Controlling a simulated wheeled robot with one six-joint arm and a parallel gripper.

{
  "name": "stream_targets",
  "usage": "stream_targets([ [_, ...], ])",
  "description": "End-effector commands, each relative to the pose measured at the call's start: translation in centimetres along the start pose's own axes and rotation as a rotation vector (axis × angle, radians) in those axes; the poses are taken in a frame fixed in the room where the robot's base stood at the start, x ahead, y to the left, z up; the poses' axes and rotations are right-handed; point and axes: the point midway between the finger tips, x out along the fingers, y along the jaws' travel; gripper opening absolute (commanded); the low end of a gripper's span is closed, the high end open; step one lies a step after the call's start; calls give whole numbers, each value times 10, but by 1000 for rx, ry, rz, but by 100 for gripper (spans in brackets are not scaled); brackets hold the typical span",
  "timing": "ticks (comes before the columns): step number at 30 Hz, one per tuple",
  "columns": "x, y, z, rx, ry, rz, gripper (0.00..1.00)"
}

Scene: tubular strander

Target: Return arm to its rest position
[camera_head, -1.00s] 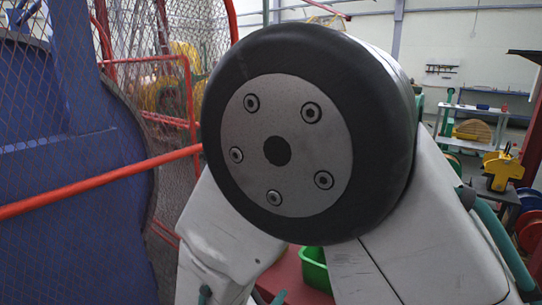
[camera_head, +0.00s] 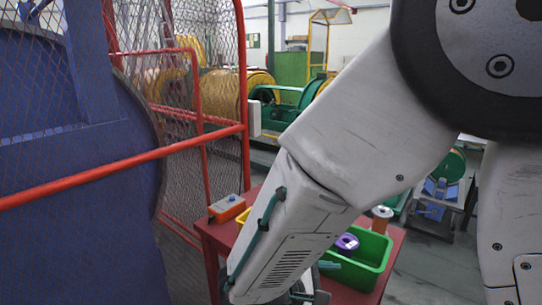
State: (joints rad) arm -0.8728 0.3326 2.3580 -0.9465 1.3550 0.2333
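My own white arm fills the middle and right of the head view. Its large dark round joint is cut off at the upper right. One white link slants down from that joint to the lower middle, over a red table (camera_head: 219,239). My gripper cannot be made out; the end of the arm runs to the bottom edge, behind the forearm and out of frame.
On the red table are a green bin (camera_head: 377,255) with a purple ring-like item (camera_head: 347,243), a spool (camera_head: 381,220) behind it and an orange box (camera_head: 227,208). A red-framed mesh guard (camera_head: 187,148) and blue machine (camera_head: 75,215) stand on the left.

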Motion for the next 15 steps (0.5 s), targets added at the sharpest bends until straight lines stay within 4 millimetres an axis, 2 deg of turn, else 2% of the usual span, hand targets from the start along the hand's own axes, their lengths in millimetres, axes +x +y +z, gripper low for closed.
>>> stream_targets([
  [1,5,-2,16,41,5,-77,83],
  [6,15,-21,74,206,43,-400,83],
  [15,8,-48,149,585,208,-865,83],
])
